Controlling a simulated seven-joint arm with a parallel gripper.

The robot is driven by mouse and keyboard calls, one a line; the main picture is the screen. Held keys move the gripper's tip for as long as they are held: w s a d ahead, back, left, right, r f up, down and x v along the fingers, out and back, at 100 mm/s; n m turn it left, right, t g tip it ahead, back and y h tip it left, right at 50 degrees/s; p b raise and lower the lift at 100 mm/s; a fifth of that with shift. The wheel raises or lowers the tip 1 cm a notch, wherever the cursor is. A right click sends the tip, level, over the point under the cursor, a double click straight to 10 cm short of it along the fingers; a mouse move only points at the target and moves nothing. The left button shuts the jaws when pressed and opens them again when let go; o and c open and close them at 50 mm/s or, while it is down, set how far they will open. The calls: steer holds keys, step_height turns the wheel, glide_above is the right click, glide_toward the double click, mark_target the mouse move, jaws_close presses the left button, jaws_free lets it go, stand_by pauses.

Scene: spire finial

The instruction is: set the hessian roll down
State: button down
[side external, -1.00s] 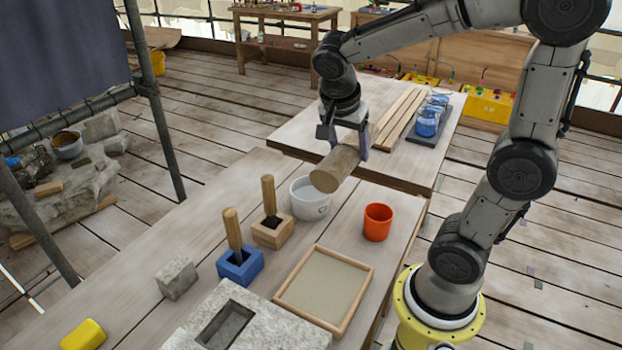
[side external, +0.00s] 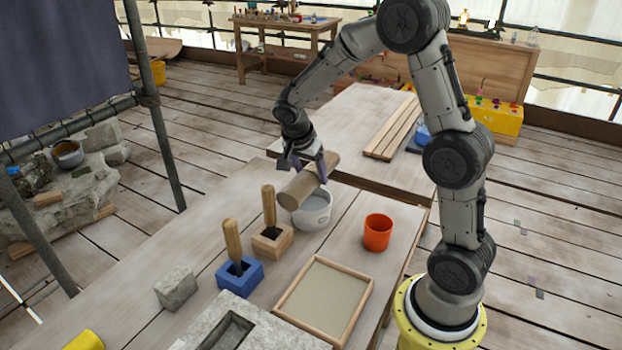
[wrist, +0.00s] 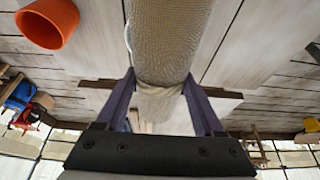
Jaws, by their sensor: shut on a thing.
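The hessian roll (side external: 308,181) is a tan woven cylinder. My gripper (side external: 312,172) is shut on it and holds it tilted, near the white bowl (side external: 314,214). In the side view the roll overlaps the bowl's far-left rim; I cannot tell whether it touches the bowl. In the wrist view the roll (wrist: 168,40) runs up from between my two purple fingers (wrist: 160,100), which sit on either side of it. The bowl is mostly hidden behind the roll in the wrist view.
A red-orange cup (side external: 377,233) stands right of the bowl. Two wooden-handled tools stand in a wooden block (side external: 272,241) and a blue block (side external: 240,277). A framed sand tray (side external: 325,300), a stone block (side external: 176,288) and wooden strips (side external: 392,128) lie on the tables. Bare tabletop lies left of the blocks.

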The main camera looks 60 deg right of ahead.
steer(key=shift+f, duration=0.95)
steer(key=shift+f, duration=0.35)
steer(key=shift+f, duration=0.25)
jaws_free()
